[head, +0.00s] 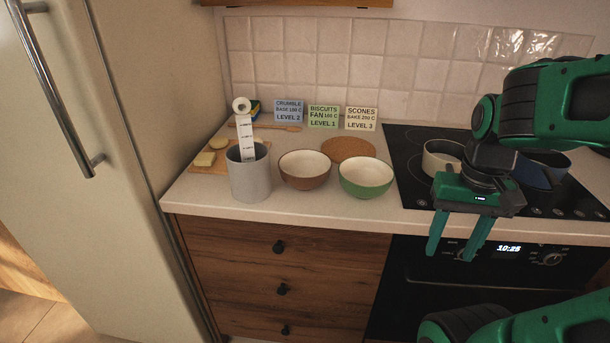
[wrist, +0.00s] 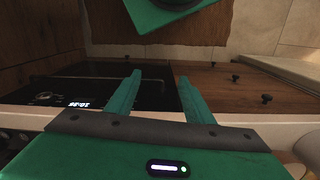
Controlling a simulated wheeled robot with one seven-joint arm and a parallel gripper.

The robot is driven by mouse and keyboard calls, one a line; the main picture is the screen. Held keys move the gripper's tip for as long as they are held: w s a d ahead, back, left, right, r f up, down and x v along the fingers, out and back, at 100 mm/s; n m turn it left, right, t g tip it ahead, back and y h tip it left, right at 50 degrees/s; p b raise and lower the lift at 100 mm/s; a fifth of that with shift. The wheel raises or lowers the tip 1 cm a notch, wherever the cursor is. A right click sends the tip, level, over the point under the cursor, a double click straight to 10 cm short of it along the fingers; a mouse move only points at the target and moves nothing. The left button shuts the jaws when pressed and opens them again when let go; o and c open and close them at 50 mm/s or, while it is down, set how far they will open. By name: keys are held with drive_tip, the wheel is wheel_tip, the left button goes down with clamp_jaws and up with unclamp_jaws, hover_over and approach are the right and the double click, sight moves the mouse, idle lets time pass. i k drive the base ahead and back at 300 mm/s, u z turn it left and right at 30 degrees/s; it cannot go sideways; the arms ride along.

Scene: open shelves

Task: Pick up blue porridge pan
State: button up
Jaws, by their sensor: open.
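The blue pan (head: 546,174) sits on the black hob at the right in the head view. My arm hides part of it, and its handle cannot be made out. My gripper (head: 452,252) is open and empty, in front of the counter edge near the oven panel. It points downward, to the left of the blue pan and lower than it. In the wrist view the two fingers of my gripper (wrist: 160,79) are spread with nothing between them. The blue pan does not show in the wrist view.
A cream pan (head: 437,154) stands on the hob (head: 410,186) behind my gripper. A green bowl (head: 366,184), a brown bowl (head: 305,178) and a grey canister (head: 249,180) stand left on the counter. Recipe cards lean at the wall. The oven (wrist: 90,91) and drawers (wrist: 235,88) are below.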

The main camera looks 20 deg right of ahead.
sight(540, 170)
drive_tip(key=z, duration=1.65)
drive_tip(key=k, duration=0.8)
drive_tip(key=z, duration=0.35)
drive_tip(key=i, duration=1)
